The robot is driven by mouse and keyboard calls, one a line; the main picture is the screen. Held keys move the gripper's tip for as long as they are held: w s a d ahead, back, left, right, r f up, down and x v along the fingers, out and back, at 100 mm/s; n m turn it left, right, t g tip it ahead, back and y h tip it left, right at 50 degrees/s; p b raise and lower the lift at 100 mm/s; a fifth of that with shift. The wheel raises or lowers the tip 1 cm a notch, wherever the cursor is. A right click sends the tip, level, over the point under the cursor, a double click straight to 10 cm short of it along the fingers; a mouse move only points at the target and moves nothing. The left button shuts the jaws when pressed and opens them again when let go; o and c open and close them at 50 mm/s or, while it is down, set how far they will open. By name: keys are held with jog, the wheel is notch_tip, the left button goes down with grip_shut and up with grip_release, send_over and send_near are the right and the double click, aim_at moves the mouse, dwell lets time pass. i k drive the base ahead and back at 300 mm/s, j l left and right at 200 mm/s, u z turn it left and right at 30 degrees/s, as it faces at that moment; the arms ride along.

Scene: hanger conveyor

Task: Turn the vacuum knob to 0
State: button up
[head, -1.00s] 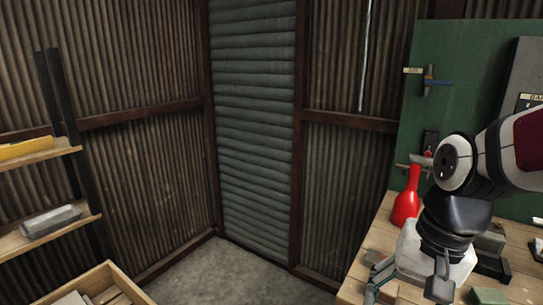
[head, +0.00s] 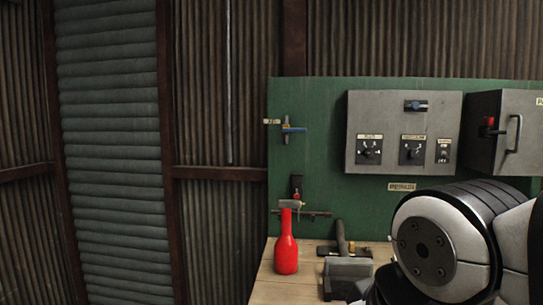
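A grey control box (head: 440,108) is mounted on the green panel (head: 330,215) at the right in the head view. It carries two black dial knobs under small pale labels, a left knob (head: 369,150) and a right knob (head: 412,151). The label writing is too small to read surely, so I cannot tell which is the vacuum knob or where its pointer is. My arm fills the bottom right, below the box and apart from it. My gripper is not visible.
A red bottle (head: 286,252) stands on the wooden bench (head: 272,287), with a grey vise-like block (head: 347,275) beside it. A blue-handled valve (head: 288,129) is on the panel's left. A second grey box (head: 520,120) with a handle is at far right.

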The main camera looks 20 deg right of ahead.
aim_at(413, 153)
jog(key=z, duration=1.1)
